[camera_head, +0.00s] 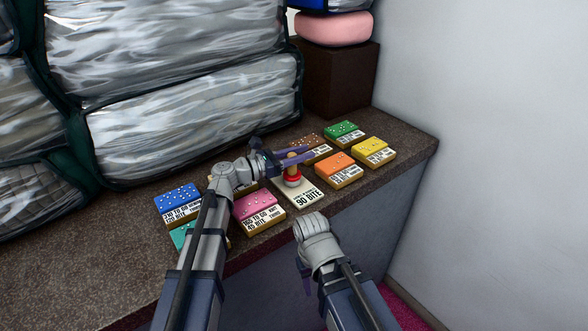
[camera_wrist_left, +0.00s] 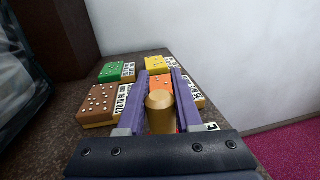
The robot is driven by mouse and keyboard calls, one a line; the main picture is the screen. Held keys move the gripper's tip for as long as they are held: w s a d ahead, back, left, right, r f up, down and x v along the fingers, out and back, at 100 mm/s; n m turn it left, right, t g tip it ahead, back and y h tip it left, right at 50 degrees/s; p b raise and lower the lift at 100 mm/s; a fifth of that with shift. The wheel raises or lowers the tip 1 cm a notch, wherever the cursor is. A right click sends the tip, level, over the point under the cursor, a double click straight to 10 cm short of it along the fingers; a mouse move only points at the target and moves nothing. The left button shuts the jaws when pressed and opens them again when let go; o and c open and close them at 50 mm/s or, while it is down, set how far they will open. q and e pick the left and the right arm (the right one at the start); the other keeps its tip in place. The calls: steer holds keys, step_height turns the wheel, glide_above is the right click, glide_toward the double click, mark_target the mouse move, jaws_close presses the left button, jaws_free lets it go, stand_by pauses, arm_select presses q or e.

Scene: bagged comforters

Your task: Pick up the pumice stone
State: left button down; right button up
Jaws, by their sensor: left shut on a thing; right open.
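My left gripper (camera_head: 300,155) is over the counter with its purple fingers on either side of a tan, wooden-looking peg (camera_head: 292,166). The peg has a red ring-shaped base and stands upright over a white card (camera_head: 305,194) marked 90 BITE. In the left wrist view the peg's round top (camera_wrist_left: 160,99) sits between the fingers of the left gripper (camera_wrist_left: 163,68). I cannot tell whether its base touches the card. No thing is clearly recognisable as a pumice stone. My right gripper (camera_head: 305,283) is open and empty in front of the counter's edge.
Several dotted, labelled blocks surround the peg: blue (camera_head: 177,196), pink (camera_head: 256,206), orange (camera_head: 335,167), yellow (camera_head: 374,151), green (camera_head: 342,131) and brown (camera_wrist_left: 99,101). Bagged comforters (camera_head: 190,120) rise behind at left. A dark box (camera_head: 340,80) and a wall (camera_head: 480,120) bound the right.

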arm_select(q)
steer(key=shift+r, duration=0.15)
step_height(320, 180, up, 10)
steer(key=p, duration=1)
